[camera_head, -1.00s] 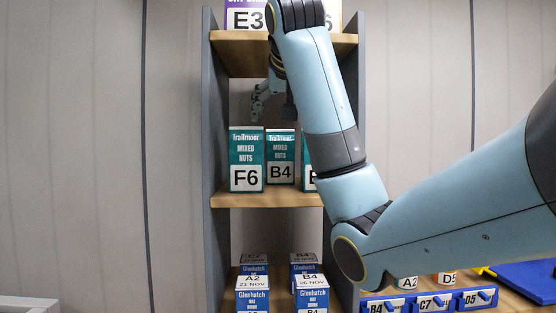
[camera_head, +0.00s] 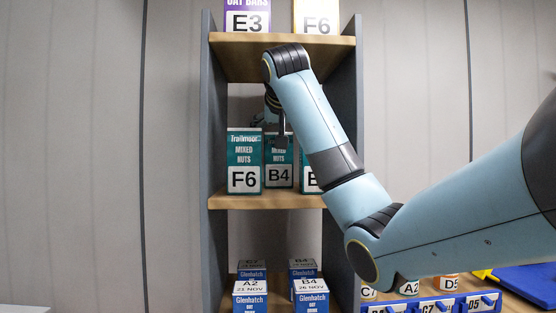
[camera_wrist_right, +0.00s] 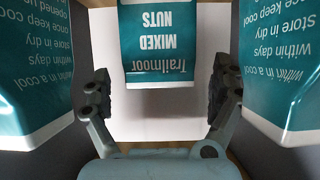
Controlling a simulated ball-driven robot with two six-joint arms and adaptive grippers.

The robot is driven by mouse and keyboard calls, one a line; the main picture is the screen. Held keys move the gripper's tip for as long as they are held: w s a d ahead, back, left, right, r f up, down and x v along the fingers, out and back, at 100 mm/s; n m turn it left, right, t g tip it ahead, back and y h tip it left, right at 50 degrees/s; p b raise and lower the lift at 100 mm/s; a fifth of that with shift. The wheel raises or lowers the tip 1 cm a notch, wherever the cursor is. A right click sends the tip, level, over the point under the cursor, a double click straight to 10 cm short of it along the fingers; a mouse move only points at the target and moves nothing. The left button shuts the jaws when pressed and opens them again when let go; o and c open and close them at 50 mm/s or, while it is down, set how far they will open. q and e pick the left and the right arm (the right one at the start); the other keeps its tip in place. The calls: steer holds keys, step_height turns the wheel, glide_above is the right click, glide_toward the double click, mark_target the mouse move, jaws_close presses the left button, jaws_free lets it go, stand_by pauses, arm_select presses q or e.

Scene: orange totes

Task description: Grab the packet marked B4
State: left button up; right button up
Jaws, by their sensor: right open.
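The teal and white mixed nuts packet marked B4 (camera_head: 279,174) stands upright on the middle shelf, between the packet marked F6 (camera_head: 244,178) and a partly hidden teal packet (camera_head: 309,180). In the right wrist view the middle packet (camera_wrist_right: 161,45) appears upside down, its label cut off at the top. My right gripper (camera_head: 278,135) is at the top of the B4 packet in the head view, partly hidden by my arm. In the wrist view my right gripper (camera_wrist_right: 160,95) is open and empty, its fingers apart on either side of the packet's line. My left gripper is not in view.
The shelf unit has grey side panels (camera_head: 215,150) and a wooden board (camera_head: 262,58) above the gripper. E3 (camera_head: 247,18) and F6 (camera_head: 317,18) boxes stand on top. Blue Glenhatch boxes (camera_head: 250,297) are below. Teal packets (camera_wrist_right: 30,75) flank the gripper closely.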

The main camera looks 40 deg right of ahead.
steer(key=shift+w+d+f, duration=0.25)
steer(key=shift+d, duration=0.05)
steer(key=shift+c, duration=0.2)
steer(key=c, duration=1.7)
steer(key=shift+r, duration=0.1)
